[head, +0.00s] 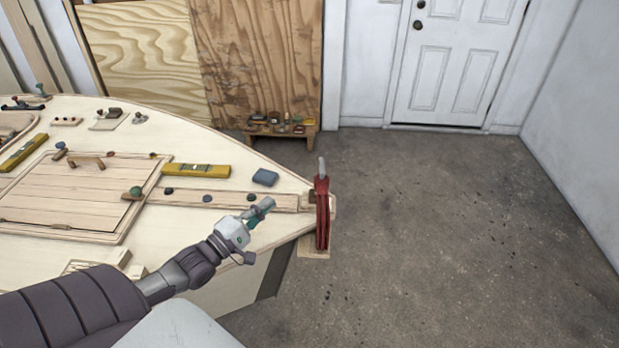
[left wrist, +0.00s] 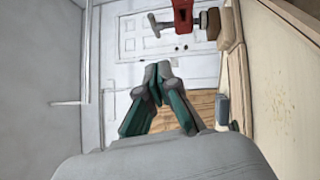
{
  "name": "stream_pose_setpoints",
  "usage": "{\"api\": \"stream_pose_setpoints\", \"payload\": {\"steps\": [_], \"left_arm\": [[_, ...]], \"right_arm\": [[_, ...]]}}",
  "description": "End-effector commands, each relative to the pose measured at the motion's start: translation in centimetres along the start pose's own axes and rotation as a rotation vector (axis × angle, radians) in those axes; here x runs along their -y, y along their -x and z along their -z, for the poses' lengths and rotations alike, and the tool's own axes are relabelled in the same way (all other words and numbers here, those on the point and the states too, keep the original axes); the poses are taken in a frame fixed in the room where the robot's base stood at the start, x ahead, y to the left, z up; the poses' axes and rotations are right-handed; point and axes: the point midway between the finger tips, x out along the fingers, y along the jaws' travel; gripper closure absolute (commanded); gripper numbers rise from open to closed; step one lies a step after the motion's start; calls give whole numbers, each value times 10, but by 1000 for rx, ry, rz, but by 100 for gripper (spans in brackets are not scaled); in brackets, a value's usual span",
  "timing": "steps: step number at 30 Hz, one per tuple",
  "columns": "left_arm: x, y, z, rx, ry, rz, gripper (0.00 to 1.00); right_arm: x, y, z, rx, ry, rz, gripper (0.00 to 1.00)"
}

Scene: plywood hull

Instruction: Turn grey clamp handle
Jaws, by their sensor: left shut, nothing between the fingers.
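A red clamp (head: 322,215) stands at the pointed tip of the plywood hull, with its grey handle (head: 321,168) sticking up from the top. In the left wrist view the red clamp (left wrist: 183,14) is at the top edge and partly cut off, and its grey handle (left wrist: 154,26) points to the left. My left gripper (head: 268,204) is shut and empty over the hull deck, to the left of the clamp and apart from it. Its closed fingertips (left wrist: 157,76) show in the left wrist view, short of the handle. My right gripper is not in view.
The plywood hull (head: 225,227) fills the left side. A blue block (head: 265,177), a yellow level (head: 196,170) and small knobs lie on the deck near my arm. A low wooden stool (head: 282,131) with small items stands behind. The concrete floor (head: 440,230) right of the clamp is clear.

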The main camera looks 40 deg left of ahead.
Motion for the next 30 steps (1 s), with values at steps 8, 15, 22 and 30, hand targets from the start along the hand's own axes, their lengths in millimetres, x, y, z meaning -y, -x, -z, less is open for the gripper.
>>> {"api": "stream_pose_setpoints", "payload": {"steps": [8,15,22,30], "left_arm": [[-4,-38,0,1,8,-12,100],[-5,-84,0,1,5,-10,100],[-5,-115,-16,2,9,-8,100],[-2,-127,-28,1,6,-5,100]], "right_arm": [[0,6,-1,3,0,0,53],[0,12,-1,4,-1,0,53],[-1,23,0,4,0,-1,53],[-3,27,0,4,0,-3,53]]}}
